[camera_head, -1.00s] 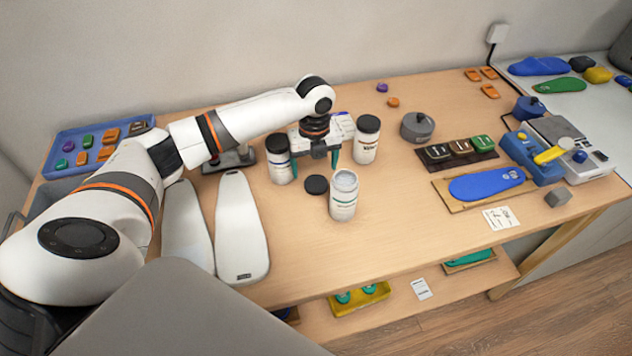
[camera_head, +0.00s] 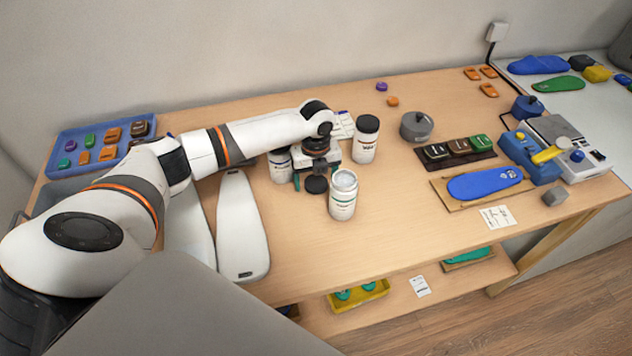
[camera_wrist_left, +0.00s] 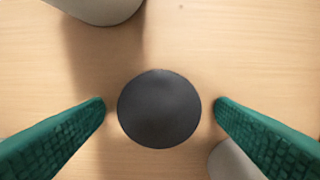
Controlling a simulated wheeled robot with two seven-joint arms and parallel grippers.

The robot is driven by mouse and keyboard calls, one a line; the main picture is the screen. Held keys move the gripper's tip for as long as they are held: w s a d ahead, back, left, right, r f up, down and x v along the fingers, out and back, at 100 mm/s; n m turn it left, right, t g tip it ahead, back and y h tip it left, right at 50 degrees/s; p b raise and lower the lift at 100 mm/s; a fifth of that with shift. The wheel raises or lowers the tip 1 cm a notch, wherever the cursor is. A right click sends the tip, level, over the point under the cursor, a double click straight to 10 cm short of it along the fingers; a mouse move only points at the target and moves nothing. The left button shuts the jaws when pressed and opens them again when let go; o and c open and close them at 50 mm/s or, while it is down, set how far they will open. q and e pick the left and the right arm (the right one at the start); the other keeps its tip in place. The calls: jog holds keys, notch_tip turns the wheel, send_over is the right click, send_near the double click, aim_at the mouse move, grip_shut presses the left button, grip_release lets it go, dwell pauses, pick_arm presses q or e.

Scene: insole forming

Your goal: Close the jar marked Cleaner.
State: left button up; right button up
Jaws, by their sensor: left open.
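An uncapped white jar (camera_head: 343,196) with a green-striped label stands on the table, its open mouth showing pale contents; its label is too small to read. A loose black lid (camera_head: 317,185) lies flat on the table just left of that jar. My left gripper (camera_head: 317,178) is open above the lid. In the left wrist view the lid (camera_wrist_left: 159,108) sits between the two green fingertips (camera_wrist_left: 160,104), with a gap on each side. Two black-capped white jars stand behind, one on the right (camera_head: 365,142) and one on the left (camera_head: 280,166), partly hidden by my arm. My right gripper is not seen.
White insole shapes (camera_head: 241,225) lie left of the jars. A grey round pot (camera_head: 416,127), a dark tray of colour blocks (camera_head: 457,152) and a blue insole on a board (camera_head: 484,183) lie to the right. The table front right of the open jar is clear.

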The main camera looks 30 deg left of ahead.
aim_at(316, 182)
pick_arm(q)
jog(key=shift+c, duration=0.5)
jog(key=c, duration=0.9)
jog(key=shift+r, duration=0.1)
notch_tip(316, 182, up, 10)
jog(key=shift+f+b, duration=0.1)
jog(key=shift+b, duration=0.7)
